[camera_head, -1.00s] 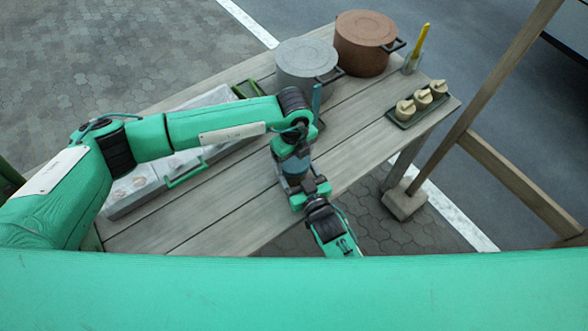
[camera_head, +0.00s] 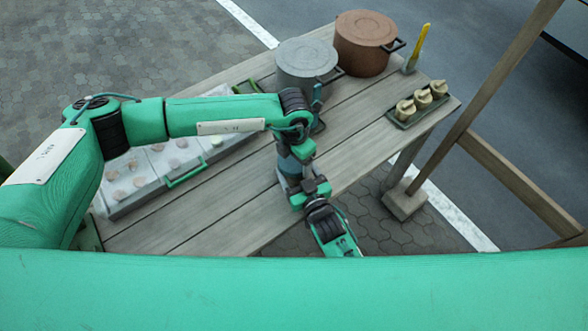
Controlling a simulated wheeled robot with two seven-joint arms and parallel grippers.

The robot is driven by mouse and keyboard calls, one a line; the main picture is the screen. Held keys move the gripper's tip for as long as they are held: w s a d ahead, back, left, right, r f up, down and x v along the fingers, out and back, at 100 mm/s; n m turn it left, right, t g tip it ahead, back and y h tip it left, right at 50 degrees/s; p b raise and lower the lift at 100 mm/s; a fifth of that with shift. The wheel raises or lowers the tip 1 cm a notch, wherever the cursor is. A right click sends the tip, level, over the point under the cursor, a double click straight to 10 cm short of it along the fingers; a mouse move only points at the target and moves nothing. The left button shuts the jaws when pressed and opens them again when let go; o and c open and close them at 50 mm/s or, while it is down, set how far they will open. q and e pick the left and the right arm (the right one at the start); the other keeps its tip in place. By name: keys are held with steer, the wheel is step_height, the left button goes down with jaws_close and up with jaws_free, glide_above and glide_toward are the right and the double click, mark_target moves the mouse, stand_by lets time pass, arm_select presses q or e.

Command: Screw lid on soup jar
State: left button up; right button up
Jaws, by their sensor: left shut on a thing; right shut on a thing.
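The soup jar (camera_head: 290,167), a blue-grey cylinder, shows in small part near the table's front edge, between my two grippers. My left gripper (camera_head: 297,148) reaches over from the left and is shut at the jar's top. The lid is hidden by this gripper, so I cannot see how it sits on the jar. My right gripper (camera_head: 300,186) comes up from the front edge and is shut on the jar's lower part. The fingertips of both grippers are mostly hidden.
A grey pot (camera_head: 305,62) and a brown pot (camera_head: 364,40) stand at the back. A yellow-handled tool stands in a holder (camera_head: 410,66). A dark tray (camera_head: 397,121) holds small beige pieces at right. A pale crate with green handles (camera_head: 150,190) lies at left, under my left arm.

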arm_select(q)
steer(key=m, duration=1)
steer(key=o, duration=1.1)
steer(key=shift+r, duration=0.1)
step_height(320, 180, up, 4)
steer(key=shift+r, duration=0.15)
steer(key=shift+c, duration=0.4)
